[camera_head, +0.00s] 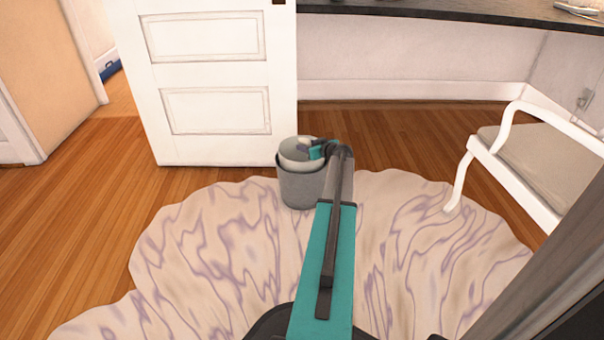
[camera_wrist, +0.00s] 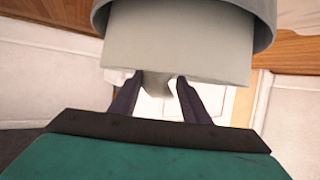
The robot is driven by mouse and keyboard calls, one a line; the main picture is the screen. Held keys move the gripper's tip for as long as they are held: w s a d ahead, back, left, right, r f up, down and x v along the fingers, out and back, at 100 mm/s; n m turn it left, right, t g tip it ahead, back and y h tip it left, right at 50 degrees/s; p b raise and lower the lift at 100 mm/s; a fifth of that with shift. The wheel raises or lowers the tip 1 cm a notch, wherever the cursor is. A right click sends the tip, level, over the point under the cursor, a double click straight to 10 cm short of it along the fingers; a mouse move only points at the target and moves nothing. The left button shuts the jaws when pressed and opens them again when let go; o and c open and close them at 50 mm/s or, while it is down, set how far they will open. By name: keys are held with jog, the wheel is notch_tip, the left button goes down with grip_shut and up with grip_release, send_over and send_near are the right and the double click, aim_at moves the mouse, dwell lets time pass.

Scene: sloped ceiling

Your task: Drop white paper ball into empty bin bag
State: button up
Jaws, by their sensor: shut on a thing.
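A grey bin (camera_head: 298,188) stands upright on the pale rug. A pale bin bag (camera_head: 289,158) lines it and rises above its rim; both the bag (camera_wrist: 175,50) and the grey bin (camera_wrist: 262,22) fill the top of the wrist view. My gripper (camera_head: 308,150) is over the bag's opening in the head view. In the wrist view my gripper (camera_wrist: 160,84) has its dark fingers around a small pale crumpled thing, apparently the white paper ball (camera_wrist: 155,86), partly hidden against the bag. I cannot make out the ball in the head view, nor the bag's inside.
A white panelled door (camera_head: 215,75) stands open behind the bin. A white chair with a beige seat (camera_head: 525,160) is at the right. A dark countertop (camera_head: 440,12) runs along the back. Wood floor (camera_head: 115,195) is clear at the left.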

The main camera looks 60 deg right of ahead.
jog(key=o, duration=1.1)
jog(key=shift+p+v, duration=2.3)
jog(key=shift+v, duration=4.6)
jog(key=shift+f, duration=0.15)
